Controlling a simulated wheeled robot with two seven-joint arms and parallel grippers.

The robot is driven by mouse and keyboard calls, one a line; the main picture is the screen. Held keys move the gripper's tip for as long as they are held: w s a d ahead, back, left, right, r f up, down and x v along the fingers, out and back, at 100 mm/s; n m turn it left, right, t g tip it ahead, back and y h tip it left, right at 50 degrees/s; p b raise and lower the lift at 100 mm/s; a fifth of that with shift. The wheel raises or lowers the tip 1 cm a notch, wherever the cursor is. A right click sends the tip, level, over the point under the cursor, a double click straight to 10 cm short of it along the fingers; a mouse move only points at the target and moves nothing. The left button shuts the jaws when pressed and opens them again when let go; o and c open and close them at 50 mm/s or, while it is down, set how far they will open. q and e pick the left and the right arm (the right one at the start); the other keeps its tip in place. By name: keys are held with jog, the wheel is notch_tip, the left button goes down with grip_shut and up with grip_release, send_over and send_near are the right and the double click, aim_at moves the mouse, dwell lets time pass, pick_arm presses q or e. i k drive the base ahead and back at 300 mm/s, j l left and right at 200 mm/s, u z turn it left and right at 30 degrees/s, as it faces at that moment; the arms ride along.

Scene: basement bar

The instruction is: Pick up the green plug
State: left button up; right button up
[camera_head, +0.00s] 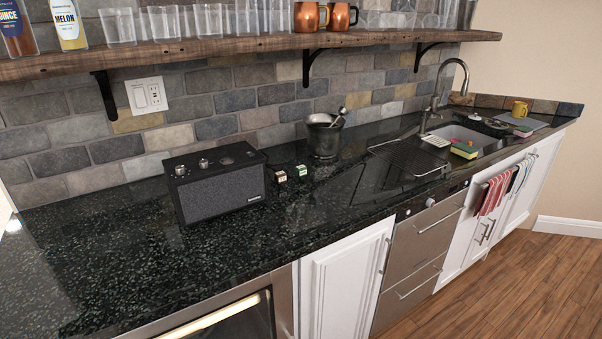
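A small pale block with a green face, which looks like the green plug (302,170), sits on the dark counter (330,200) just right of the black speaker. A similar small pale block with an orange-red face (281,176) sits close to its left, apart from it. Both are too small to show any prongs. A thin dark cord seems to run behind them. Neither of my grippers shows in the head view, and nothing covers the green plug.
The black speaker (222,192) stands left of the plugs, and a metal bucket (324,138) stands behind and right. A wall outlet (147,95) is above the counter. A wooden shelf (230,45) with glasses and copper mugs overhangs the back. The front counter is clear.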

aim_at(301, 171)
jog(key=i+l+u, duration=0.55)
jog(key=l+u, duration=0.15)
jog(key=l, duration=0.1)
